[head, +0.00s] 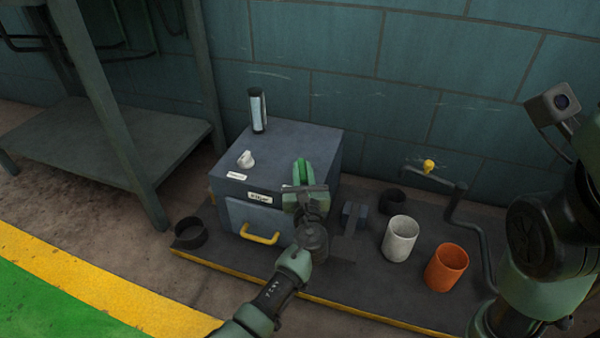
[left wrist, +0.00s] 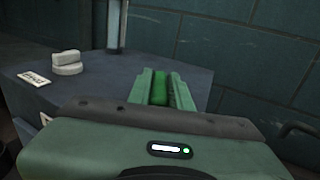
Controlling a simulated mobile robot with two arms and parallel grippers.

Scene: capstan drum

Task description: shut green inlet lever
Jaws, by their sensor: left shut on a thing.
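My left gripper (head: 303,172) is at the right part of the top of a dark blue-grey box (head: 290,147). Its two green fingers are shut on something. In the left wrist view a brighter green piece, the green inlet lever (left wrist: 160,88), shows between the fingers (left wrist: 162,86). The fingers and gripper body hide most of the lever and its base, so I cannot tell how far it is turned. In the head view I cannot tell the lever from the fingers. My right arm is at the right edge, its gripper out of view.
A white cup (head: 400,239), an orange cup (head: 446,267) and a pipe with a yellow tap (head: 429,166) stand at right.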

